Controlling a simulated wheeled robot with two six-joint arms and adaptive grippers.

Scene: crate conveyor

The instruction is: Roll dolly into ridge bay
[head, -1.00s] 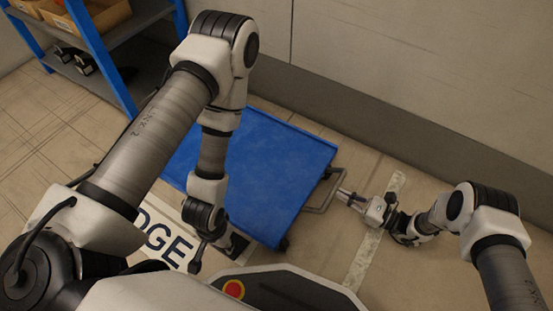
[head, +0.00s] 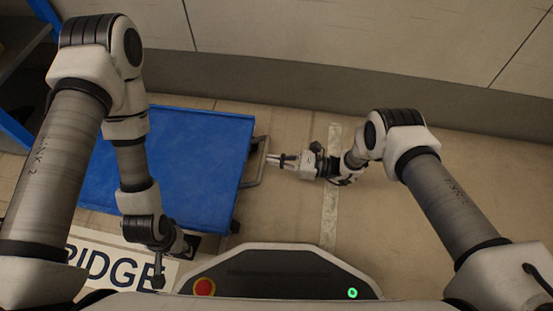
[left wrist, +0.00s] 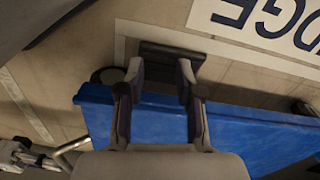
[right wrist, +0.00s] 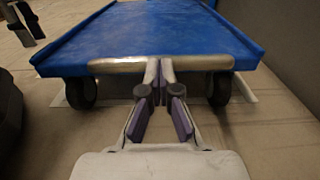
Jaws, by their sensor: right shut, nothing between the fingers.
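The blue flat dolly (head: 180,150) stands on the floor by the wall, with a grey metal handle (head: 258,162) at its right end. My right gripper (head: 270,158) is at that handle. In the right wrist view its fingertips (right wrist: 160,68) meet at the middle of the handle bar (right wrist: 108,66), with nothing held. The RIDGE floor sign (head: 120,265) is in front of the dolly, partly hidden by my left arm.
A dark block (left wrist: 172,55) shows beyond my left fingertips. A white floor line (head: 330,190) runs right of the dolly. The wall (head: 330,100) closes off the back. A blue shelf post (head: 14,132) stands at the left. Floor to the right is clear.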

